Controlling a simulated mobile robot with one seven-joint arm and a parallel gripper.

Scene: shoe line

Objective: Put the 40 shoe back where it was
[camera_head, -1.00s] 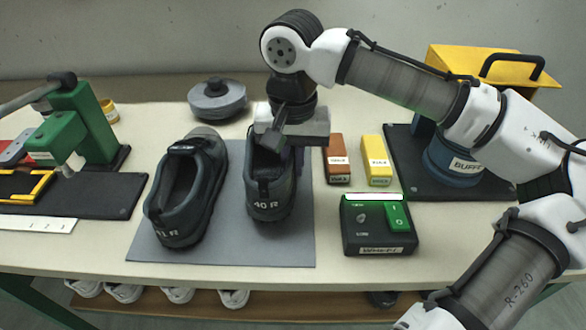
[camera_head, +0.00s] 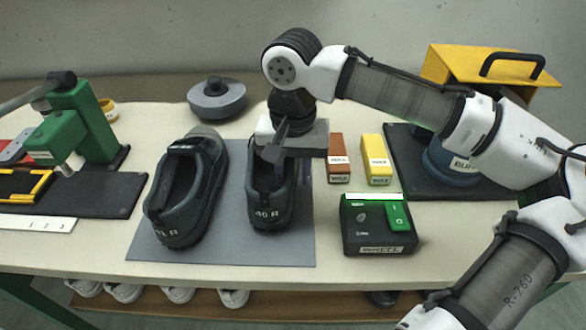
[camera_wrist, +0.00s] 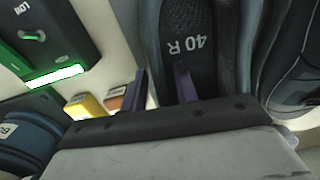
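The 40 shoe (camera_head: 268,214), a dark grey shoe marked "40 R" on its heel, stands upright on the right part of a grey mat (camera_head: 220,250), heel toward me. My gripper (camera_head: 290,165) is low over its right side wall. In the wrist view my gripper (camera_wrist: 162,88) has one purple finger inside the shoe opening and the other outside the wall. A pale gap shows between the outer finger and the shoe (camera_wrist: 190,42), so the fingers look open around the wall. The toe is hidden behind my gripper. The similar 41 R shoe (camera_head: 175,239) stands to its left.
A green-black switch box (camera_head: 378,238), an orange block (camera_head: 338,165) and a yellow block (camera_head: 376,165) stand right of the mat. A green press (camera_head: 85,130) is at left, a grey round lidded object (camera_head: 217,105) behind. A blue buffer machine (camera_head: 450,160) stands at right.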

